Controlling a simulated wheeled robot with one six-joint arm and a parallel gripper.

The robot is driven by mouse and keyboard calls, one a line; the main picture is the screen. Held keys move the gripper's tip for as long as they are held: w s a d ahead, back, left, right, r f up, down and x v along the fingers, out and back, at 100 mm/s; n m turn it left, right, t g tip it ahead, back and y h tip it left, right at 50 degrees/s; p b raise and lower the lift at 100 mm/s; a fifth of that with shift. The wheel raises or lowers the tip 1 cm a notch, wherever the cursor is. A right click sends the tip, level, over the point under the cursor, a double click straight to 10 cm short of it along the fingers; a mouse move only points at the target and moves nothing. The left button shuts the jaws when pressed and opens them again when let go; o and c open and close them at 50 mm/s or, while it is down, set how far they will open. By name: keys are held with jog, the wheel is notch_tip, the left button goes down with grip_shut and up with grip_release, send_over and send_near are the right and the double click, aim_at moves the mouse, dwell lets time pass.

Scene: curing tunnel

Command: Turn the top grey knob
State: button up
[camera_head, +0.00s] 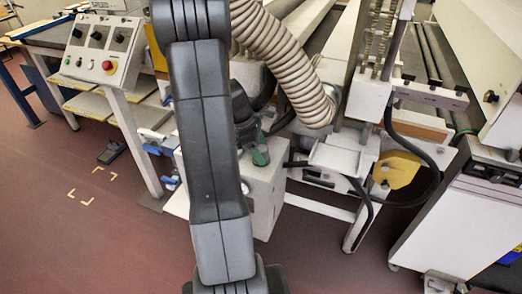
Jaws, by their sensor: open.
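A sloped light-grey control panel (101,57) stands at the upper left. It carries a row of small dark knobs, with one at the left (77,33), one in the middle (97,36) and one at the right (119,38). Below them are small buttons and a red push button (108,66) on a yellow base. I cannot tell which knob is the top grey one; they look dark at this size. My dark arm crosses the middle of the view, right of the panel, and runs out of the top edge. My gripper is not in view.
A ribbed beige hose (289,66) and a white machine box (262,195) stand right of my arm. A conveyor machine with a yellow guard (396,169) is further right. Red floor (70,235) is clear at lower left.

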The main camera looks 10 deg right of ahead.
jog(key=shift+d+f, duration=0.1)
jog(key=shift+f, duration=0.1)
jog(key=c, duration=1)
jog(key=shift+o, duration=0.2)
jog(key=shift+r+m+p, duration=0.1)
jog(key=shift+m+p, duration=0.4)
jog(key=shift+m, duration=0.2)
jog(key=shift+m+g, duration=0.4)
jog(key=shift+m, duration=0.1)
jog(key=shift+y, duration=0.3)
jog(key=o, duration=1)
jog(key=shift+c, duration=0.2)
